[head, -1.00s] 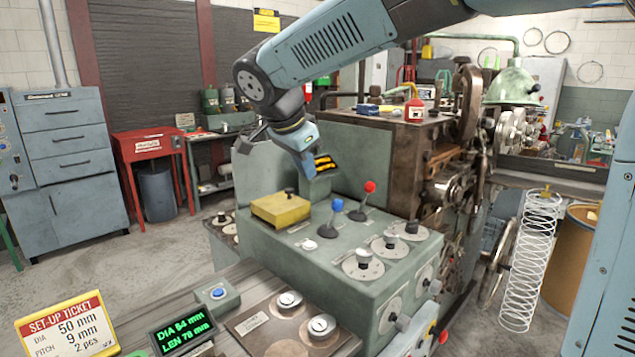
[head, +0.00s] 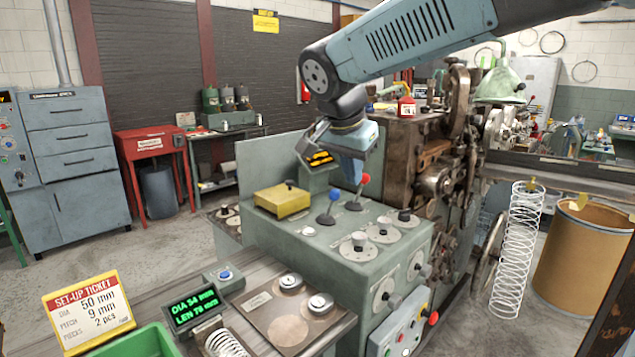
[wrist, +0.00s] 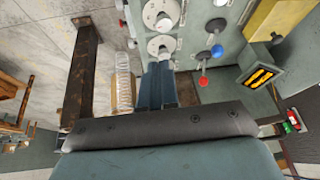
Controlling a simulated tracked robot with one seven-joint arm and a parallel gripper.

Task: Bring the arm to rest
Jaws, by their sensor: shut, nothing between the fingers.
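My gripper (head: 352,172) hangs from my blue-grey arm, fingers down, above the back of the green control console (head: 262,232). Its fingers are together with nothing between them. In the wrist view the closed blue fingers (wrist: 158,85) point toward the console's dials. In the head view the gripper is in front of part of the red-knobbed lever (head: 358,190), and the blue-knobbed lever (head: 330,205) stands just left of it. I cannot tell whether it touches either lever; in the wrist view the red knob (wrist: 203,81) shows apart from the fingers.
An amber display (head: 318,158) stands behind the levers, close to my gripper. A yellow block (head: 282,200) sits on the console. The brown coiling machine (head: 445,150) rises at right, with a tall white spring (head: 518,240) and a brown drum (head: 580,250) beyond. A green tray (head: 140,342) is at lower left.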

